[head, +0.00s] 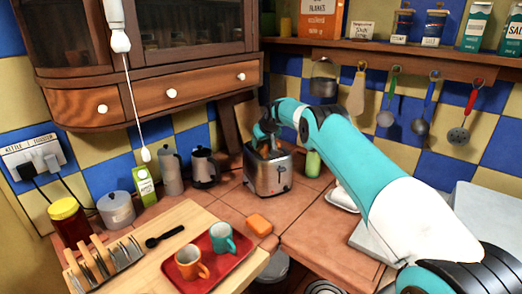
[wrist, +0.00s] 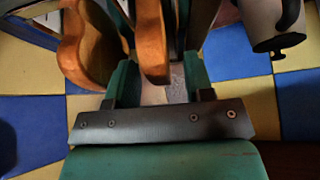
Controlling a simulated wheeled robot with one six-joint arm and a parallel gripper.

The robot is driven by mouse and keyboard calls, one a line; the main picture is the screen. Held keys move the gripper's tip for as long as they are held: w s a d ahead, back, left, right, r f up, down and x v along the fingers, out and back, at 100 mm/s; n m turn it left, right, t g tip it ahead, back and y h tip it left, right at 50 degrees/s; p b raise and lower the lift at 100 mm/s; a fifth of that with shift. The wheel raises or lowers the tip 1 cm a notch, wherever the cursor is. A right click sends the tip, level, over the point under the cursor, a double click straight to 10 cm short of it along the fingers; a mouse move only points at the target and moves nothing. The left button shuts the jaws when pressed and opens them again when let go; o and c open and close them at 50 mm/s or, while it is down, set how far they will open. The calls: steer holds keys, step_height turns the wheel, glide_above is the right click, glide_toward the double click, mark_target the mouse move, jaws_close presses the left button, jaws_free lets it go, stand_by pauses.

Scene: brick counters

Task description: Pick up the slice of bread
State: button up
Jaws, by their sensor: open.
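The toaster (head: 269,178) is a shiny metal box on the tiled counter near the back corner. My gripper (head: 268,134) is at the toaster's top, pointing down. In the wrist view my gripper (wrist: 156,72) is open, with teal fingers on either side of a brown slice of bread (wrist: 152,40). No grip on it shows. A second slice of bread (wrist: 84,45) stands to the left, outside the fingers. In the head view the bread is mostly hidden by my gripper.
A kettle (head: 205,167) and a moka pot (head: 172,171) stand left of the toaster. A green bottle (head: 313,163) is close on its right. An orange block (head: 259,224) and a red tray (head: 217,262) with two mugs are in front. Utensils hang behind.

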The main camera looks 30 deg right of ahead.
steer(key=shift+w+f, duration=0.1)
steer(key=c, duration=0.9)
